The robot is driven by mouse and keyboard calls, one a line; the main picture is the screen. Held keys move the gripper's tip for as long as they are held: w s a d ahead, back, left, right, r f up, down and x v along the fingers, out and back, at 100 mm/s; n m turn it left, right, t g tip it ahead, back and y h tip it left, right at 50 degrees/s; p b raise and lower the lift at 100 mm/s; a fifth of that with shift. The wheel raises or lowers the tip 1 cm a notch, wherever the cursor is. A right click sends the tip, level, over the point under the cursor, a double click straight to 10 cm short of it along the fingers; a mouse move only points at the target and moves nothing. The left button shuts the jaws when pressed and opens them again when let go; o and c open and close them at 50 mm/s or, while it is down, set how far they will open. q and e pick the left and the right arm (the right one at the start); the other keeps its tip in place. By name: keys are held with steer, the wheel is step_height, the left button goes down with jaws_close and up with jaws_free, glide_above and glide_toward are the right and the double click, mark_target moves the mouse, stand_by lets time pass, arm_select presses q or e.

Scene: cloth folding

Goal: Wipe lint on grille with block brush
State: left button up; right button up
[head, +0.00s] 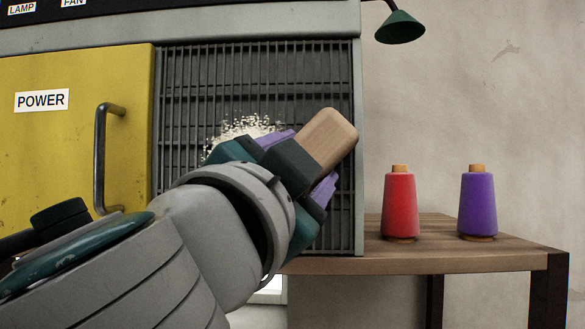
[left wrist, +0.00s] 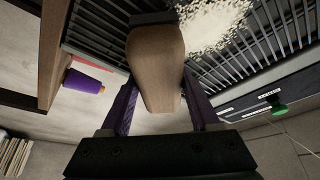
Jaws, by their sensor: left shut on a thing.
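The block brush (head: 330,138) has a pale wooden body, and my left gripper (head: 297,165) is shut on it in front of the grille. In the left wrist view the brush (left wrist: 156,65) sits between the two purple fingers, with a dark edge at its far end. The dark slatted grille (head: 255,80) fills the front of the machine right of the yellow door. White speckled lint (head: 245,128) lies on the grille just beyond the gripper, partly hidden by it. The lint (left wrist: 212,25) also shows beside the brush in the left wrist view. Whether the bristles touch the grille cannot be told.
A yellow door (head: 60,135) with a protruding handle (head: 101,160) is left of the grille. A red spool (head: 399,205) and a purple spool (head: 478,205) stand on a wooden table (head: 520,257) at the right. A green lamp (head: 400,28) hangs at the upper right.

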arm_select(q)
steer(key=shift+d, duration=0.3)
steer(key=shift+r+p, duration=0.7)
steer(key=shift+r, duration=0.1)
steer(key=shift+a, duration=1.75)
steer(key=shift+w+a, duration=0.15)
steer(key=shift+a, duration=3.35)
steer(key=shift+w+a+f, duration=0.1)
steer(key=shift+w+a, duration=0.1)
steer(key=shift+a, duration=1.5)
steer(key=shift+r+p, duration=0.8)
steer(key=shift+r, duration=0.05)
steer(key=shift+s+d, duration=0.15)
steer(key=shift+d, duration=0.75)
steer(key=shift+s+d, duration=0.1)
steer(key=shift+d, duration=4.25)
steer(key=shift+d+f+b, duration=0.1)
steer(key=shift+d+b, duration=0.55)
steer(key=shift+d, duration=1.05)
